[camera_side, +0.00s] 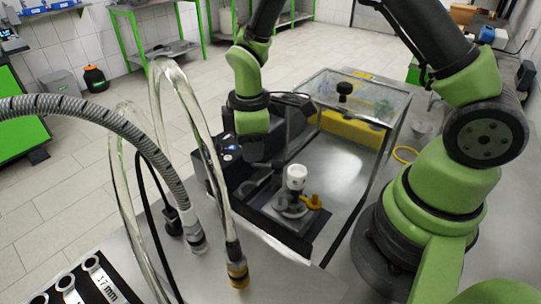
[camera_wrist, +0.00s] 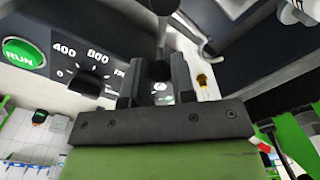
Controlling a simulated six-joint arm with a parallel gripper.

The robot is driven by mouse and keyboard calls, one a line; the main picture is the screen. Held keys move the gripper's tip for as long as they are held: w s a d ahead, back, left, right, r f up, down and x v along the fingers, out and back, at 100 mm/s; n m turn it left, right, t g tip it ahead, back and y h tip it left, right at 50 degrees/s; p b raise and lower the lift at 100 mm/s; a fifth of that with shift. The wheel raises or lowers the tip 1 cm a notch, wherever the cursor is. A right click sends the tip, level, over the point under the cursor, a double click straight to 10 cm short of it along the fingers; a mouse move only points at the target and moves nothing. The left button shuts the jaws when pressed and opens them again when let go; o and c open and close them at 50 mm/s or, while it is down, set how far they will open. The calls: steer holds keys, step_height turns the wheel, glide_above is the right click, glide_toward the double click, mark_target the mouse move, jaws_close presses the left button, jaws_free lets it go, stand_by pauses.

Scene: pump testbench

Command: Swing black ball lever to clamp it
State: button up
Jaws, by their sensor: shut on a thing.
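The black ball lever (camera_wrist: 161,42) shows in the wrist view as a dark rod with rounded ends, running from the top edge down between the two fingers. My gripper (camera_wrist: 158,78) is shut on the lever, with one finger on each side. In the side view my gripper (camera_side: 254,148) is at the dark bench unit, left of and above the white cylindrical part (camera_side: 296,177). The lever and fingertips are hard to make out there against the dark housing.
The wrist view shows a control panel with a green RUN button (camera_wrist: 24,52) and a dial (camera_wrist: 90,80) close by. A clear-walled case with a black knob (camera_side: 344,88) stands behind. Clear hoses (camera_side: 195,120) rise at left. An orange part (camera_side: 312,201) sits beside the white cylinder.

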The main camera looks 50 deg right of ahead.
steer(key=shift+s+a, duration=0.1)
steer(key=shift+a, duration=0.1)
steer(key=shift+s+a, duration=0.5)
stand_by(0.4)
steer(key=shift+s+a, duration=0.4)
steer(key=shift+s, duration=0.35)
steer(key=shift+s+a, duration=0.15)
steer(key=shift+s, duration=0.45)
steer(key=o, duration=1.3)
